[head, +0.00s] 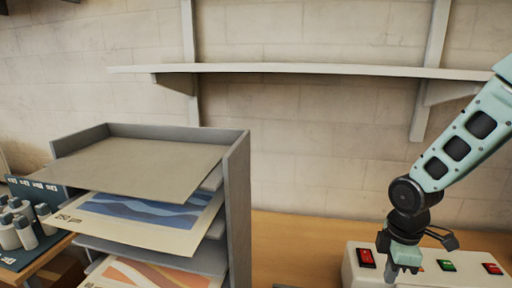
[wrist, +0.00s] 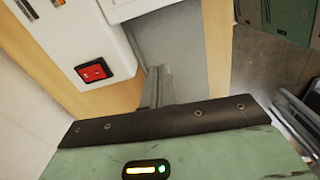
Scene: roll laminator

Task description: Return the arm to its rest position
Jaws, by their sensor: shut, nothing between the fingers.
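My gripper (head: 392,272) is at the lower right of the head view, pointing down in front of the white laminator (head: 358,257). My arm reaches to it from the right edge. In the wrist view my shut fingers (wrist: 158,88) show at the centre with nothing held. The laminator (wrist: 55,60) fills the upper left there, with a red switch (wrist: 94,70) on its side. My gripper hides part of the laminator.
A grey tray rack (head: 238,200) with printed sheets stands left of centre. A white wall shelf (head: 300,68) runs behind. Bottles (head: 20,230) stand on a dark tray at the far left. The wooden bench (head: 300,240) is clear between rack and laminator.

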